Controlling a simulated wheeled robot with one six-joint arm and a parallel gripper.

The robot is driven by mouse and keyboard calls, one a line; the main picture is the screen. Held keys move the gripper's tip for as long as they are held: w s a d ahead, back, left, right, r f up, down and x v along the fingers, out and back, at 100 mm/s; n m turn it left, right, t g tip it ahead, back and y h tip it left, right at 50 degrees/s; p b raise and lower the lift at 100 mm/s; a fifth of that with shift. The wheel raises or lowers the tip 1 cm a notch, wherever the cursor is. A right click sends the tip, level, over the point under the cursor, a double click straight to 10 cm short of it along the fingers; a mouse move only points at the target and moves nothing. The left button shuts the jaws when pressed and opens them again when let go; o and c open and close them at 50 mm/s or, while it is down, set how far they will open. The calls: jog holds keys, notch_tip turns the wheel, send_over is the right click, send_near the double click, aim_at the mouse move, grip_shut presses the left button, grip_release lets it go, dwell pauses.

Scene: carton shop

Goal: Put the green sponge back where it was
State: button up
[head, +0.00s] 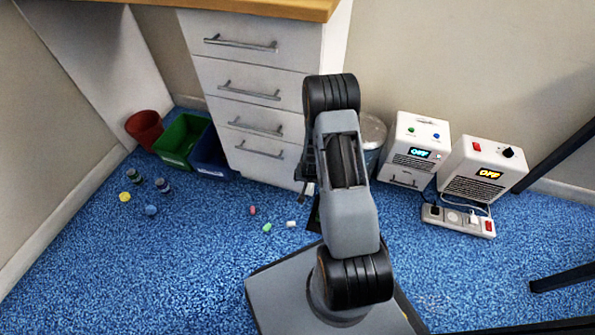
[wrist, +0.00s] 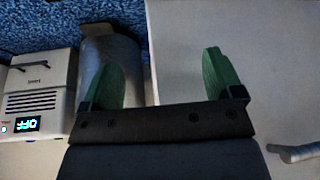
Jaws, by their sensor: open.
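A small green piece (head: 267,227) lies on the blue carpet left of my base; it is too small to tell whether it is the green sponge. No other clear sponge shows. My gripper shows in the wrist view (wrist: 168,75), open, with two green fingers spread apart and nothing between them. Beyond the fingers are a pale flat surface and a grey cylindrical bin (wrist: 125,55). In the head view my arm mostly hides the gripper, near the front of the white drawer unit (head: 250,85).
Small red (head: 252,210) and white (head: 291,224) pieces lie near the green one. A red bin (head: 145,128), green crate (head: 181,140) and blue crate (head: 210,158) stand left. Two white devices (head: 413,150) (head: 483,168) and a power strip (head: 458,220) stand right.

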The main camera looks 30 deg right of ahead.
jog(key=a+r+n+y, duration=0.1)
jog(key=a+r, duration=0.2)
jog(key=r, duration=0.4)
jog(key=a+r+n, duration=0.1)
jog(key=a+r, duration=0.1)
jog(key=r, duration=0.5)
jog(key=s+a+r+n, duration=0.2)
jog(key=s+a+r, duration=0.2)
jog(key=s+r, duration=0.4)
jog(key=s+a+r+n+g, duration=0.1)
jog(key=s+a+r, duration=0.3)
jog(key=s+r, duration=0.4)
notch_tip(320, 180, up, 3)
jog(key=shift+a+r+n+y, duration=0.2)
jog(key=shift+n+y, duration=0.1)
jog(key=shift+n, duration=0.5)
jog(key=w+a+r+n+t+y+p, duration=0.1)
jog(key=a+r+p, duration=0.1)
jog(key=r+p, duration=1.5)
jog(key=w+a+r+t+p, duration=0.1)
jog(key=w+a+r+p, duration=0.15)
jog(key=r+p, duration=1.45)
jog(key=s+d+r+p, duration=0.2)
jog(key=s+d+r, duration=0.1)
jog(key=r, duration=0.2)
jog(key=shift+d+m+g+h+p, duration=0.25)
jog(key=shift+m+g+h+p, duration=0.05)
jog(key=shift+m+g+h, duration=0.1)
jog(key=shift+s, duration=0.15)
